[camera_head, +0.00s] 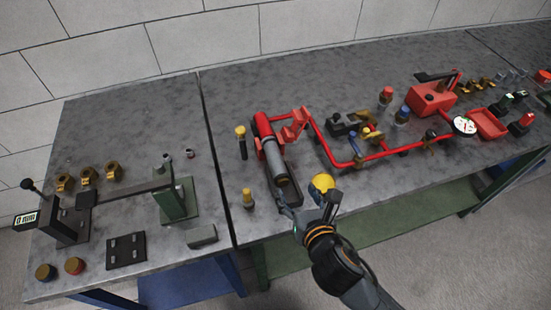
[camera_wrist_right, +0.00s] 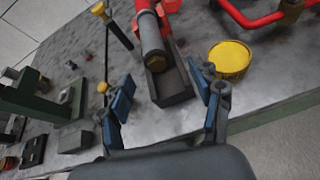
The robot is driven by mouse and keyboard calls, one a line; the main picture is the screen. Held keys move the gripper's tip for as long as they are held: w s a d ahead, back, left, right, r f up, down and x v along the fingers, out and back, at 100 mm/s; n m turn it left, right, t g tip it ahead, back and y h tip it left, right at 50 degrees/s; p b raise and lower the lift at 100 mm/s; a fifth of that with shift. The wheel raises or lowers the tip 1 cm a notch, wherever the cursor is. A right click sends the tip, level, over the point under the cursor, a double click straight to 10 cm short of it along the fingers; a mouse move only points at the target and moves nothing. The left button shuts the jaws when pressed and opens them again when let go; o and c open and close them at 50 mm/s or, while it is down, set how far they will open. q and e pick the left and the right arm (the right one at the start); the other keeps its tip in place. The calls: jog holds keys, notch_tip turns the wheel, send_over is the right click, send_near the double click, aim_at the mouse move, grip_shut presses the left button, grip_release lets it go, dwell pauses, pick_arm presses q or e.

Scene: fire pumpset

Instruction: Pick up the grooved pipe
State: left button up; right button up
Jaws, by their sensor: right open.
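The grooved pipe (camera_head: 274,160) is a grey cylinder lying lengthwise in a dark trough (camera_head: 291,190) on the bench, with a red section (camera_head: 262,125) at its far end. In the right wrist view the pipe (camera_wrist_right: 151,35) shows its brownish near end above the trough (camera_wrist_right: 172,92). My right gripper (camera_head: 308,204) is open and empty at the near end of the trough. In the wrist view its blue-padded fingers (camera_wrist_right: 161,90) stand apart on either side of the trough's near end, short of the pipe. My left gripper is not in view.
A yellow round object (camera_head: 322,183) sits close by the right finger. Yellow-topped posts (camera_head: 248,198) stand left of the trough. Red piping (camera_head: 345,164) runs to the right. A green fixture (camera_head: 176,203) stands on the left bench.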

aim_at(280, 167)
jog(key=shift+n+y, duration=0.3)
jog(key=shift+n, duration=0.6)
jog(key=x, duration=0.8)
jog(key=shift+w+a+r+p, duration=0.25)
jog(key=shift+w+a+p, duration=0.1)
jog(key=shift+a, duration=0.15)
jog(key=shift+w+a, duration=0.2)
jog(key=shift+w, duration=0.2)
jog(key=p+x, duration=0.1)
jog(key=x, duration=0.3)
jog(key=shift+w+a, duration=0.1)
jog(key=shift+w, duration=0.1)
grip_shut()
